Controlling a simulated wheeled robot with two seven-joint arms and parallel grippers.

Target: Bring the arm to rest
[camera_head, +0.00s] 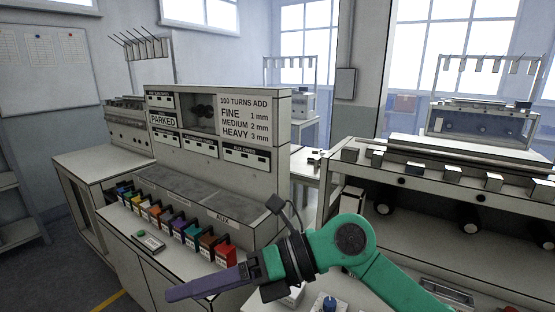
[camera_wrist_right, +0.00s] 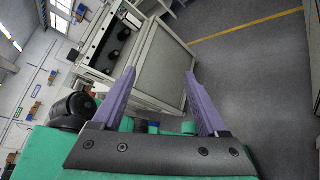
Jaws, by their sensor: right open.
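My right arm (camera_head: 350,236), green with a black wrist, comes in from the lower right in the head view. My right gripper (camera_head: 178,292) has purple fingers and points left, in front of the cabinet with the colored blocks. In the right wrist view the two fingers of the gripper (camera_wrist_right: 160,74) stand wide apart with nothing between them. The wrist view is tilted and shows a cabinet and grey floor beyond the fingers. My left gripper is not in view.
A row of colored blocks (camera_head: 178,227) lines the front ledge of a grey console (camera_head: 268,165) with printed signs. A small panel with a green button (camera_head: 141,234) sits at the ledge's left. A machine bench (camera_head: 440,185) stands at the right. Open floor (camera_head: 75,270) lies at the left.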

